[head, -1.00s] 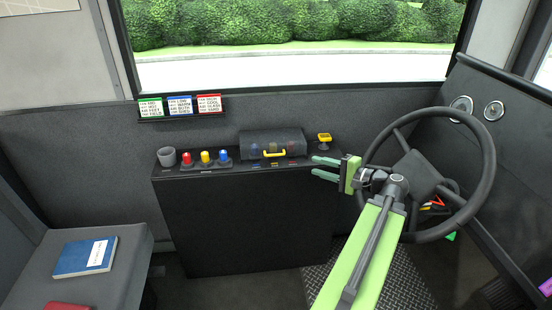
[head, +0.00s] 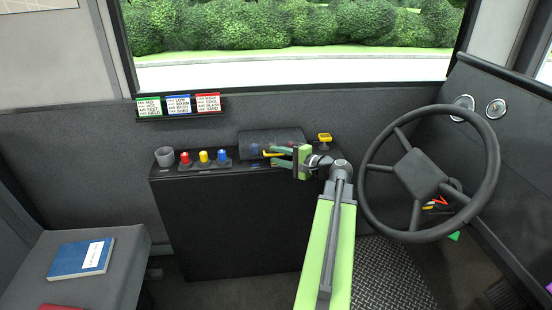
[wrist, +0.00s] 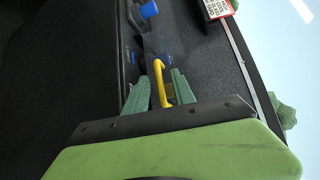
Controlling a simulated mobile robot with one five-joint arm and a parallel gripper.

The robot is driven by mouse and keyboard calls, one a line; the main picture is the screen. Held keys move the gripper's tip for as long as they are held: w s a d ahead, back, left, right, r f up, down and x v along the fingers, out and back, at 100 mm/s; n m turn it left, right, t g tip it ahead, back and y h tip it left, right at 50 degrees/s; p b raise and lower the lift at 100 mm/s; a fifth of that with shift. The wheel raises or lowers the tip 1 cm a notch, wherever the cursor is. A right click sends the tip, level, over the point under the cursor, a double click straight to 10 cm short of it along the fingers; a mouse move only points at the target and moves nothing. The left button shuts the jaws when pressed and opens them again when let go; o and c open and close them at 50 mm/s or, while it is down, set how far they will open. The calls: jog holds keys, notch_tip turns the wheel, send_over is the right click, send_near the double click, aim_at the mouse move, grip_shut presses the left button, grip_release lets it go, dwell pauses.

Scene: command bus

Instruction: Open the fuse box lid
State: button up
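The fuse box lid (head: 262,137) is a dark, see-through cover on the console top and looks closed. Its yellow handle (wrist: 162,75) shows clearly in the wrist view; in the head view my gripper (head: 271,151) hides most of it. My gripper is at the front of the lid, its green fingers pointing left. In the wrist view the fingers of my gripper (wrist: 160,82) stand apart, one on each side of the yellow handle. A gap shows between them; I cannot tell whether either finger touches the handle.
Left of the lid on the console stand a grey cup (head: 165,156) and red, yellow (head: 204,157) and blue knobs. A yellow-topped device (head: 324,138) stands just right of the lid. The steering wheel (head: 419,174) is right of my arm. Label cards (head: 179,104) hang above the console.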

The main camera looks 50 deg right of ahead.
grip_shut()
dwell(1.3)
